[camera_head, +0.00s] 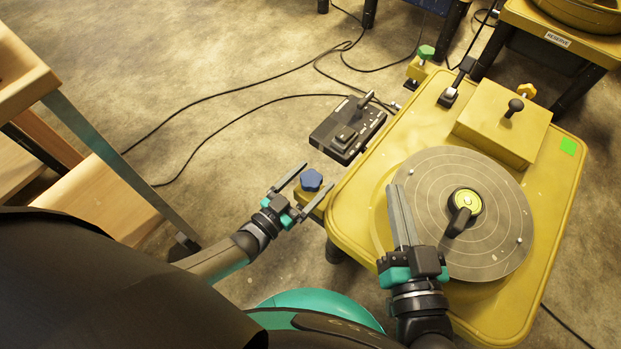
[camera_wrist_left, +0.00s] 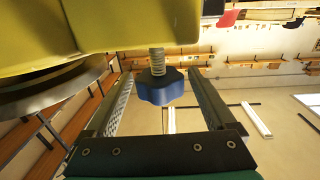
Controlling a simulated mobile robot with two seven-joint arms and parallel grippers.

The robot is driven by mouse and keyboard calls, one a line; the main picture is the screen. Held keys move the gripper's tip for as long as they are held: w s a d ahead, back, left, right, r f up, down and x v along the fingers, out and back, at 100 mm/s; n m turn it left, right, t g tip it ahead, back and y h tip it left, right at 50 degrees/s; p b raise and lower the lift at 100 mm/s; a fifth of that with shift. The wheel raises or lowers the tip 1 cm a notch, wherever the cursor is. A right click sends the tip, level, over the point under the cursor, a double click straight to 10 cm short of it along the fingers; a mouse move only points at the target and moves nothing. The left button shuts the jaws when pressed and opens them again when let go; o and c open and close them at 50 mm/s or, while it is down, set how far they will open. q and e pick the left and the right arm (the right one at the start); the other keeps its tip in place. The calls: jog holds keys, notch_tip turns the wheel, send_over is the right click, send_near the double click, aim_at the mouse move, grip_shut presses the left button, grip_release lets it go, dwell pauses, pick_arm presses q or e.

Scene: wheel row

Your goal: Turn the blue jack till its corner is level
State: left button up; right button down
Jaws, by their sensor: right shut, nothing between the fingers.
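The blue jack (camera_head: 311,180) is a lobed knob at the near left corner of the yellow table (camera_head: 345,205). In the left wrist view the blue knob (camera_wrist_left: 160,88) hangs on a threaded metal screw (camera_wrist_left: 157,60) under a yellow part. My left gripper (camera_head: 319,175) is open, with its fingers on either side of the knob; the wrist view shows narrow gaps beside it (camera_wrist_left: 162,74). My right gripper (camera_head: 398,188) is shut and empty, its fingers over the left edge of the grey disc. Whether the corner is level, I cannot tell.
A grey ringed disc (camera_head: 500,240) with a yellow-green hub (camera_head: 467,200) lies on the table. A green knob (camera_head: 427,52) and an orange knob (camera_head: 527,90) mark other corners. A black box (camera_head: 347,130) stands left of the table. Cables cross the floor.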

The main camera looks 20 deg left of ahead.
pick_arm(q)
jog(key=c, duration=1.3)
jog(key=shift+d+y, duration=0.1)
jog(key=shift+y, duration=0.2)
jog(key=shift+n+t+y, duration=0.3)
jog(key=shift+n+y, duration=0.3)
jog(key=shift+n+t+y+p, duration=0.3)
jog(key=shift+n+y, duration=0.4)
jog(key=shift+y, duration=0.3)
jog(key=shift+n+y, duration=1)
jog(key=shift+y, duration=0.6)
pick_arm(e)
jog(key=shift+w+d+f+g, duration=0.2)
jog(key=shift+w+f+g, duration=0.15)
jog(key=shift+g, duration=0.15)
pick_arm(q)
jog(key=o, duration=1.4)
